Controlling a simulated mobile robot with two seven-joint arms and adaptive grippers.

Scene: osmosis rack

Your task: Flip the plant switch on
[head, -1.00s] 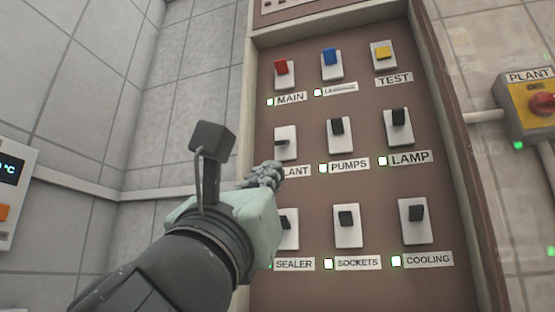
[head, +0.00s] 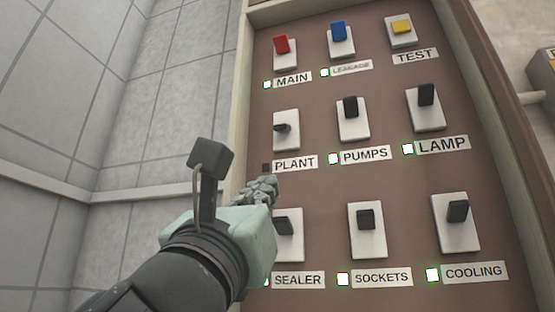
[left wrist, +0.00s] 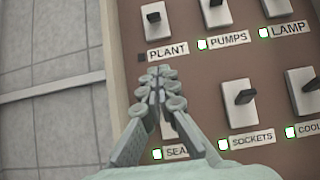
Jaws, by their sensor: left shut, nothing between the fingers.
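The plant switch (head: 285,130) is a dark lever on a white plate, in the left column of the brown panel, middle row. Its lever sticks out sideways and sits lower than the raised pumps and lamp levers. The small indicator beside the PLANT label (head: 295,163) is dark. The plant switch also shows at the top of the left wrist view (left wrist: 155,19). My left gripper (head: 266,186) is shut and empty, just below the PLANT label in the picture and apart from the switch. Its fingertips also show in the left wrist view (left wrist: 155,72). My right gripper is not in view.
The pumps switch (head: 352,118) and lamp switch (head: 425,107) stand to the right with lit green indicators. The sealer switch (head: 285,235) is close below my gripper, partly hidden by it. The panel's raised left frame (head: 240,110) borders a tiled wall.

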